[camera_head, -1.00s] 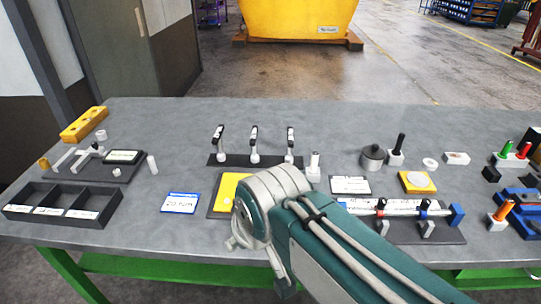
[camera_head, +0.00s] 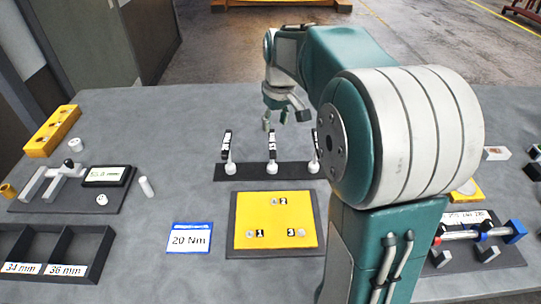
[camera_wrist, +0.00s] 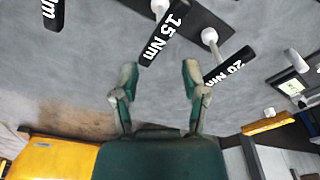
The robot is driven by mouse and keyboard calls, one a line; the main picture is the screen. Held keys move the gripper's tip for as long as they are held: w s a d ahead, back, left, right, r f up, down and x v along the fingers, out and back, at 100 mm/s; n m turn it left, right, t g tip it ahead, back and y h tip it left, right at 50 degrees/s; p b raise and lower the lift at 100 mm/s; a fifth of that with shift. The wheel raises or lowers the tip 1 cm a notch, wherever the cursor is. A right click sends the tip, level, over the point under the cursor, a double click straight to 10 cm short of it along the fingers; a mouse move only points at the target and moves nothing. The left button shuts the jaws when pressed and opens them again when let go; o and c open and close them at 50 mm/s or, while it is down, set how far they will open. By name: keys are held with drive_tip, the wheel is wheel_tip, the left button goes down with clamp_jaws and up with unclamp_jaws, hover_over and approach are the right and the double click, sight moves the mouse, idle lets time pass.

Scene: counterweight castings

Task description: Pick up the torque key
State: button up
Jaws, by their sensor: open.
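Three torque keys with black labelled handles and white round lower ends stand in a dark rack (camera_head: 246,172): a left key (camera_head: 227,146), a middle key (camera_head: 272,146) and a right key (camera_head: 315,148). My gripper (camera_head: 284,117) is open and empty, above and behind the rack near the middle key.
A blue-edged card (camera_head: 190,238) reads 20 Nm. A yellow plate (camera_head: 250,215) marked 1, 2, 3 lies before the rack. A black divided tray (camera_head: 103,255) and a gauge fixture (camera_head: 107,176) are at left. My arm hides much of the right side.

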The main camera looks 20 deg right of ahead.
hover_over(272, 164)
drive_tip(key=f, duration=1)
drive_tip(key=shift+w+d+f, duration=0.1)
drive_tip(key=shift+w+d, duration=0.05)
drive_tip(key=shift+w, duration=0.15)
clamp_jaws()
